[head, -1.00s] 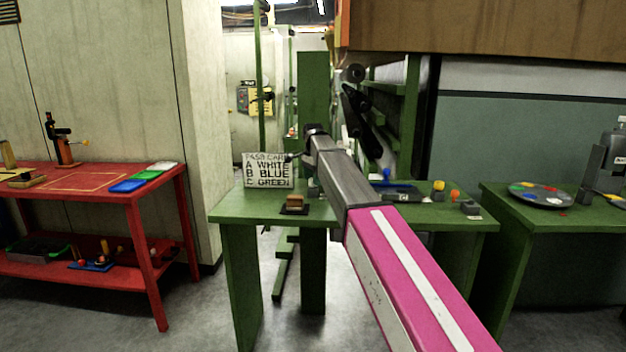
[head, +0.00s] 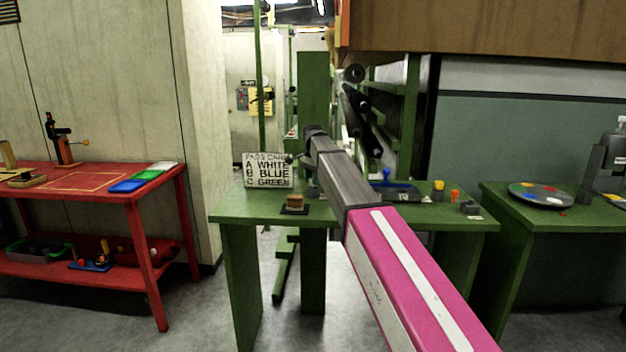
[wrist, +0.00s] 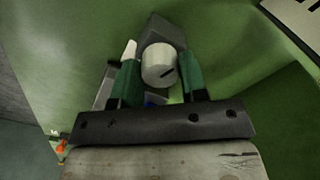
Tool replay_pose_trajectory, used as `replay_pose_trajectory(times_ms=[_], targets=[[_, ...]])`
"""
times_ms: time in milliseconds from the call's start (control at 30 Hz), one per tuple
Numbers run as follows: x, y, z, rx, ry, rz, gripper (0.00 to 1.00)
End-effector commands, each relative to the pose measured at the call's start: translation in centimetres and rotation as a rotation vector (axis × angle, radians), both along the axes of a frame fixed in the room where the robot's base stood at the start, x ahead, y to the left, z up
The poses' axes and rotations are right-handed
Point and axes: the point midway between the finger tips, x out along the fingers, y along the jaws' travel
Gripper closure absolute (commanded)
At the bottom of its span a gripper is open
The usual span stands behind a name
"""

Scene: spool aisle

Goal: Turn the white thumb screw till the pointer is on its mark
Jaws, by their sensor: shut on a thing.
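The white thumb screw (wrist: 157,66) shows as a round pale knob in the middle of the wrist view, with a short dark line on its face. A dark grey block (wrist: 166,31) is right behind it. My gripper (wrist: 159,78) has its green fingers on either side of the knob and is shut on it. A pale piece shows at the tip of the left finger; I cannot tell what it is. I cannot make out the pointer or its mark. In the head view my arm hides the screw.
A red bench (head: 100,195) stands left. A round tray (head: 541,195) is on another table right. Floor between is clear.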

Motion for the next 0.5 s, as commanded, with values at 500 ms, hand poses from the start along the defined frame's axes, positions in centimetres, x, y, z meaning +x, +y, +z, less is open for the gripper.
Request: replay_pose_trajectory(times_ms=[500], targets=[[-0.01,-0.01,0.02,0.000,0.001,0.450,0.84]])
